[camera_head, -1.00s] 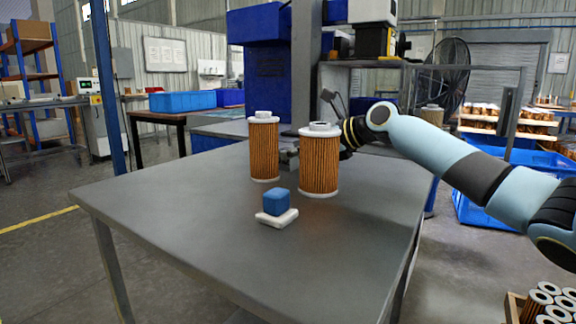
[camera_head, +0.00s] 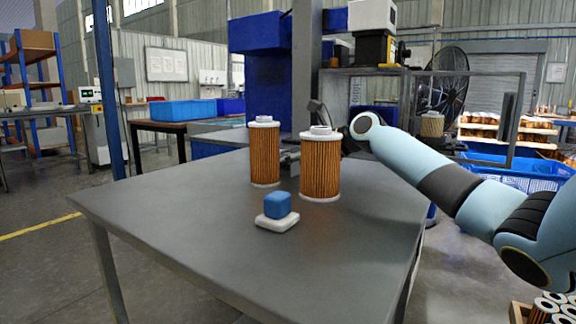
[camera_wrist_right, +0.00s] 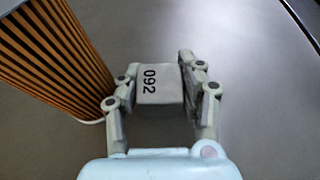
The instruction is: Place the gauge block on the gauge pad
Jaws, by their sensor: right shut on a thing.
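A light grey block marked 092 (camera_wrist_right: 158,88), which I take as the gauge block, is between the two fingers of my right gripper (camera_wrist_right: 157,78) in the right wrist view. The gripper is shut on it. In the head view this gripper (camera_head: 291,159) shows only in part between two cartridges, and the block is hard to make out. A blue cube (camera_head: 278,205) sits on a white rounded pad (camera_head: 277,222) near the table's middle. I cannot tell for sure whether this pad is the gauge pad. My left gripper is not in view.
Two tall pleated filter cartridges, a left one (camera_head: 264,155) and a nearer right one (camera_head: 320,168), stand upright on the grey table (camera_head: 190,225). In the right wrist view, a cartridge (camera_wrist_right: 45,50) is close to the gripper's left finger. The table's front and left are clear.

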